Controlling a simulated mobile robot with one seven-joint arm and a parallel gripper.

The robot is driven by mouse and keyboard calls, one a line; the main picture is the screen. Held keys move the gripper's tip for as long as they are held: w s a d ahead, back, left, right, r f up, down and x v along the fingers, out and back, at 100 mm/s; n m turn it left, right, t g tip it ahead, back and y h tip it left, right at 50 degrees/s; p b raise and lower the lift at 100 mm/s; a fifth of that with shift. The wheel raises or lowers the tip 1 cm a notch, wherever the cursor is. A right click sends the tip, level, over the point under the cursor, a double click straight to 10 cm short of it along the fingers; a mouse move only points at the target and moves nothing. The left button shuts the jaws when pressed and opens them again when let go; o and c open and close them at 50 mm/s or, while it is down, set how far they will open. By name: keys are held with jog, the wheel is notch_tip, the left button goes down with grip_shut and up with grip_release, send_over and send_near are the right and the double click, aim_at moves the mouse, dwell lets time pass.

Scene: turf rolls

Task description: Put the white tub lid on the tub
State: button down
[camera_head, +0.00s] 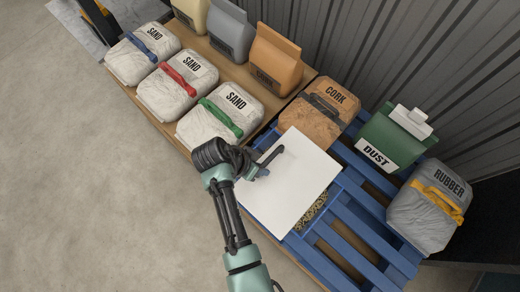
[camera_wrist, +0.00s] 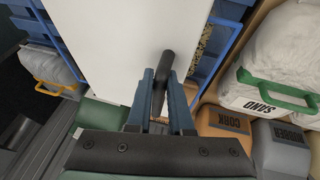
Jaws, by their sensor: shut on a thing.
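The white tub lid (camera_head: 293,190) is a flat square panel with a dark bar handle (camera_wrist: 164,72). My gripper (camera_head: 264,172) is shut on that handle near one edge of the lid; its blue-grey fingers (camera_wrist: 163,98) straddle the bar in the wrist view. The lid lies over the tub, which it mostly hides. A strip of yellowish grains (camera_head: 312,212) shows past the lid's right edge, so the lid does not cover the whole opening. I cannot tell whether the lid touches the rim.
A blue slatted pallet (camera_head: 345,222) lies beneath. Around it stand a cork bag (camera_head: 318,112), a green dust container (camera_head: 388,140) and a rubber bag (camera_head: 425,210). Several sand bags (camera_head: 221,115) sit on a wooden platform at left. Bare floor (camera_head: 110,200) is free at lower left.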

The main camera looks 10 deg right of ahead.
jog(key=c, duration=0.8)
grip_release()
